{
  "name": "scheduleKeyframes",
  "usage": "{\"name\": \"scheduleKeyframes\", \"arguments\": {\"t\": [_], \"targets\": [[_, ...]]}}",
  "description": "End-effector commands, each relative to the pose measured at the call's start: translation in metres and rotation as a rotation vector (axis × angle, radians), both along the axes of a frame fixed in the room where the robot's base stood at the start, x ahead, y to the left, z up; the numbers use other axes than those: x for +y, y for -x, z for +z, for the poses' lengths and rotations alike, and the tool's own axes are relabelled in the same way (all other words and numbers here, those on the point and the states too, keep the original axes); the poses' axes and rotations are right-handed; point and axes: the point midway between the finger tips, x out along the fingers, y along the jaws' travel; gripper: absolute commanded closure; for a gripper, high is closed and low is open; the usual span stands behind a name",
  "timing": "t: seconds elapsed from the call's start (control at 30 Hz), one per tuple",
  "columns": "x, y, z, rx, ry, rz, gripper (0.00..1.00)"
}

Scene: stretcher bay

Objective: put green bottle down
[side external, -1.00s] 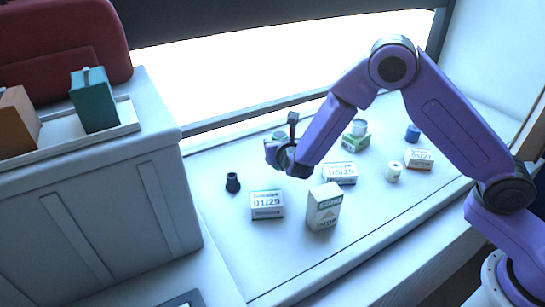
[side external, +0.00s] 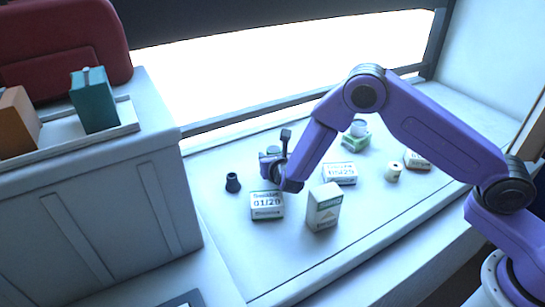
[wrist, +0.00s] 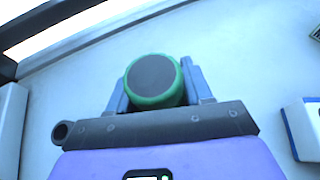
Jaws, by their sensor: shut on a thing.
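The green bottle (wrist: 153,82) shows end-on in the wrist view, a dark round face with a green rim. My gripper (wrist: 158,90) has one blue-grey finger on each side of it and is shut on it. In the side external view my gripper (side external: 270,160) is low over the white bench, behind the white 01/29 box. The bottle is mostly hidden there by the gripper. I cannot tell whether its base touches the bench.
A grey cabinet (side external: 90,200) rises at left.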

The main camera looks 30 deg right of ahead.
Motion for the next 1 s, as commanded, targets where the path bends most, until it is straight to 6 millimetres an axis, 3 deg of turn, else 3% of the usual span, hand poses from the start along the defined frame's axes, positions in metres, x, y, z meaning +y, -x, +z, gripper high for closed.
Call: {"name": "scheduleKeyframes", "arguments": {"t": [0.03,0.07,0.13,0.57,1.0], "targets": [[0.000,0.000,-0.001,-0.001,0.000,0.000,0.86],[0.000,0.000,-0.002,0.000,0.000,0.000,0.47],[0.000,0.000,-0.002,0.000,0.000,0.000,0.24],[0.002,0.004,0.003,0.000,0.001,0.003,0.24],[0.026,0.075,0.035,-0.001,0.000,0.003,0.24]]}}
